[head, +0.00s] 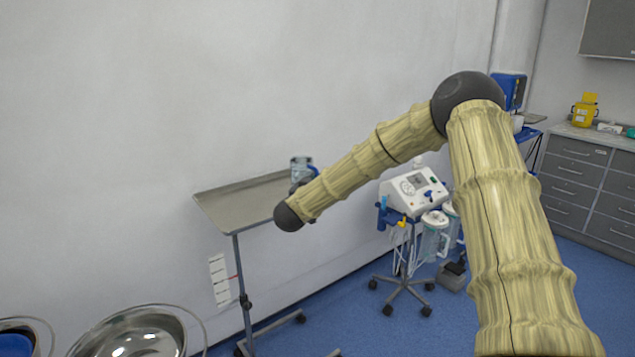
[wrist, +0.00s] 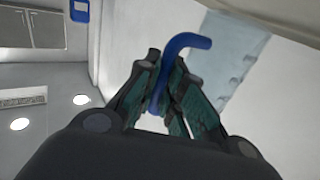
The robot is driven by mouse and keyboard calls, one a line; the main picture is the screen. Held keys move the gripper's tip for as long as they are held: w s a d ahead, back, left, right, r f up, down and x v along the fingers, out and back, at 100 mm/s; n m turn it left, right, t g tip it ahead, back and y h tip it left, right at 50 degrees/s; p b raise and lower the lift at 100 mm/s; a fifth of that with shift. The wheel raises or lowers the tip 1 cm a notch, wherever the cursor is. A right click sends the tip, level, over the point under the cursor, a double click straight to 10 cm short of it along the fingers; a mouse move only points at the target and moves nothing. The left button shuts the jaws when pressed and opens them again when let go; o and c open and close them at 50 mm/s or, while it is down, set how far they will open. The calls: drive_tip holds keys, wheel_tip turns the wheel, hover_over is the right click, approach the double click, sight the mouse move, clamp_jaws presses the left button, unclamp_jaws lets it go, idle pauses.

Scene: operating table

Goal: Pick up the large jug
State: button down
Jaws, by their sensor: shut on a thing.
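The large jug (head: 301,166) is a clear vessel with a blue handle, seen in the head view at the right end of the metal tray table (head: 228,206). My forearm and wrist hide its lower part, so I cannot tell whether it touches the tray. In the wrist view the clear jug body (wrist: 238,65) is tilted at the right, and its blue handle (wrist: 190,41) passes between my fingers. My gripper (wrist: 163,82) is shut on the handle. In the head view my gripper is mostly hidden behind my wrist.
A wheeled medical unit (head: 414,190) with clear canisters stands right of the tray table. A steel bowl (head: 132,335) is at the lower left. Grey drawers (head: 577,180) line the right side. The wall is close behind the tray, whose left part is bare.

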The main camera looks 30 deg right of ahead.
drive_tip(key=shift+s+d+r+b+v, duration=0.1)
drive_tip(key=shift+s+b+v, duration=0.05)
drive_tip(key=shift+v, duration=0.65)
drive_tip(key=shift+s+d+r+b+v, duration=0.1)
drive_tip(key=shift+d+v, duration=0.05)
drive_tip(key=shift+v, duration=0.65)
drive_tip(key=shift+s+d+b+v, duration=0.1)
drive_tip(key=shift+s+b+v, duration=0.05)
drive_tip(key=shift+v, duration=0.65)
drive_tip(key=shift+s+a, duration=0.1)
drive_tip(key=shift+a, duration=0.1)
